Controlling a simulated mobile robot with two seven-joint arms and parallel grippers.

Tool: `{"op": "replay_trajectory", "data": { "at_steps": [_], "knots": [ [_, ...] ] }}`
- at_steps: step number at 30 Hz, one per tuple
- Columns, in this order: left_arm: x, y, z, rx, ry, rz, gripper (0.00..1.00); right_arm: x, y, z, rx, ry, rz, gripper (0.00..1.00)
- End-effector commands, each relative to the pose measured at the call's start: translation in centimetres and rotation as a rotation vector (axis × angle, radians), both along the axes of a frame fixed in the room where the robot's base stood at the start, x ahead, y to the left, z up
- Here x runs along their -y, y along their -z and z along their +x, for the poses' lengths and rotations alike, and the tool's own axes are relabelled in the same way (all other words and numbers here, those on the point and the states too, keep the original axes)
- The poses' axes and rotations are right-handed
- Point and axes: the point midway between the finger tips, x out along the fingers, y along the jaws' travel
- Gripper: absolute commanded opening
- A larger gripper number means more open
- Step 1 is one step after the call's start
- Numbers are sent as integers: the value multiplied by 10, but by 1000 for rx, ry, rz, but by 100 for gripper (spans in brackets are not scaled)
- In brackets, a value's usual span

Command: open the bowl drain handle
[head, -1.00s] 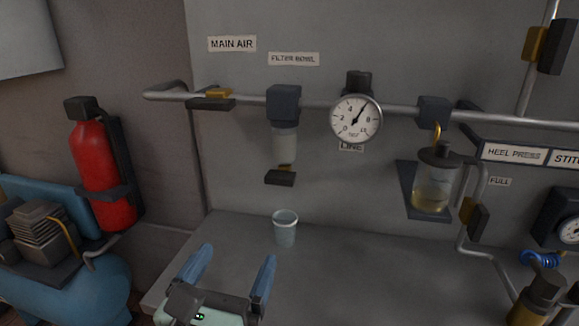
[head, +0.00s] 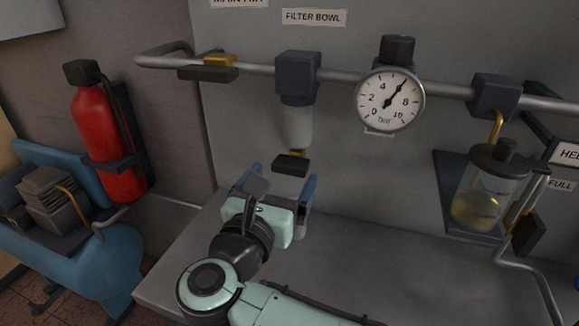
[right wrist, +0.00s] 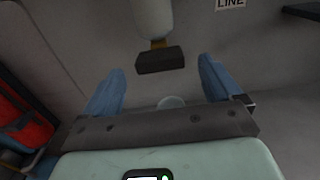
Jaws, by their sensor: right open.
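The filter bowl (head: 298,125) hangs under its dark housing (head: 298,76) on the pipe, below the FILTER BOWL label. The dark drain handle (head: 291,166) sits under the bowl on a small brass stem. It also shows in the right wrist view (right wrist: 160,60), ahead of the fingers and between their lines. My right gripper (head: 276,182) is open and empty, just below and in front of the handle, apart from it. A cup (right wrist: 171,102) shows partly in the right wrist view, behind the gripper body; in the head view my gripper hides it. My left gripper is not in view.
A pressure gauge (head: 390,100) hangs from the pipe to the right. An oil bowl (head: 486,190) on a bracket is further right. A red fire extinguisher (head: 105,140) stands left. The grey bench top (head: 370,260) is largely clear.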

Motion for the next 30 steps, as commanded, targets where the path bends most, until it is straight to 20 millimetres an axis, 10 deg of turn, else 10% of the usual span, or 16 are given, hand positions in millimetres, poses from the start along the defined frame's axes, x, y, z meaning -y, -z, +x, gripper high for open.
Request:
{"op": "replay_trajectory", "data": {
  "at_steps": [9,20,25,30],
  "knots": [
    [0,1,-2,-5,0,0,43,12,0,40,0,-1,-1,92],
    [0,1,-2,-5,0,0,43,14,0,44,0,-1,-1,92],
    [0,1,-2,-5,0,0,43,14,0,44,1,-1,0,36],
    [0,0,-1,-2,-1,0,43,14,-1,44,-1,-1,-8,36]
  ]
}}
